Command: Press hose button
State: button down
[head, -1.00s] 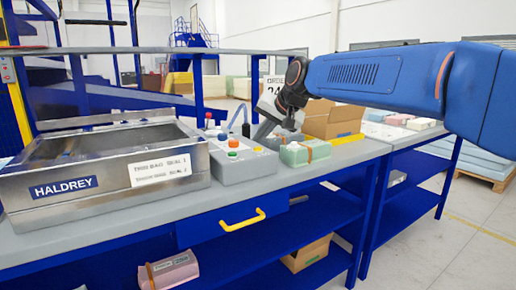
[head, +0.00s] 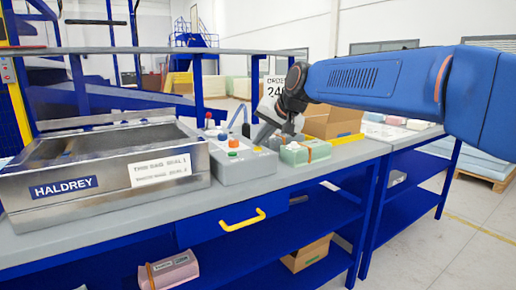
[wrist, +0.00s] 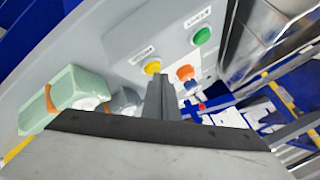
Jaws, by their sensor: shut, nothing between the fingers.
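A grey control box (head: 243,172) sits on the bench. It carries a green button (head: 232,154), an orange button (head: 234,143) and a yellow button (head: 257,149). The wrist view shows the yellow button (wrist: 152,67), the orange button (wrist: 184,73) and the green button (wrist: 201,36). Labels by the yellow and green buttons are too small to read. A blue hose (head: 246,122) rises behind the box. My gripper (head: 258,143) is shut and empty, tilted down at the box's right side. In the wrist view its fingertips (wrist: 158,78) appear between the yellow and orange buttons; I cannot tell whether they touch anything.
A steel HALDREY machine (head: 110,185) stands left of the box. A green strapped foam block (head: 306,153) lies close on the right, by the gripper. A cardboard box (head: 334,122) stands behind it. The bench's front edge is clear.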

aim_at(260, 151)
jog(key=shift+f, duration=0.2)
jog(key=shift+r, duration=0.15)
dwell(0.3)
jog(key=shift+r, duration=0.65)
jog(key=shift+r, duration=3)
